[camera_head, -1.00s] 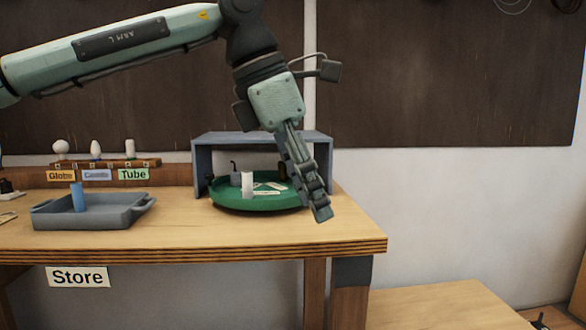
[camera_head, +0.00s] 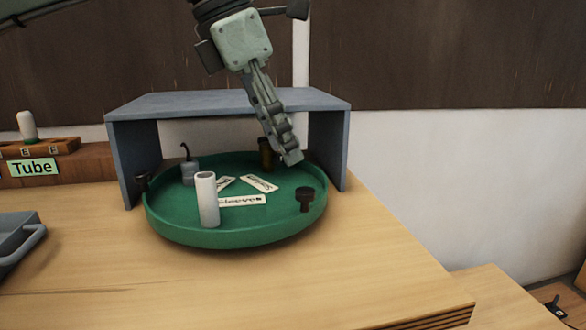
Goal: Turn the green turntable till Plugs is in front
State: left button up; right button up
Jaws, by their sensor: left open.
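The green turntable (camera_head: 232,239) is a round tray with a raised rim, its back part under a grey open-fronted housing. Small white label cards lie around its middle; the front card (camera_head: 242,201) and the right-hand card (camera_head: 259,183) show best, but I cannot read their words surely. A white cylinder (camera_head: 207,203) stands at the front left and a black knob-like piece (camera_head: 304,198) at the right. My left gripper (camera_head: 289,157) is open, pointing down over the turntable's back right; I cannot tell whether it touches anything. My right gripper is out of view.
The grey housing (camera_head: 228,102) has side walls left and right of the turntable. A grey tray (camera_head: 15,240) is at the left edge, below a wooden rack (camera_head: 62,146) with a Tube label (camera_head: 34,168). The wooden bench (camera_head: 330,270) is clear in front.

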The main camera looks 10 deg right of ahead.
aim_at(304, 190)
pick_arm(q)
jog(key=x, duration=0.7)
jog(key=shift+s+f, duration=0.2)
jog(key=shift+s, duration=0.05)
grip_shut()
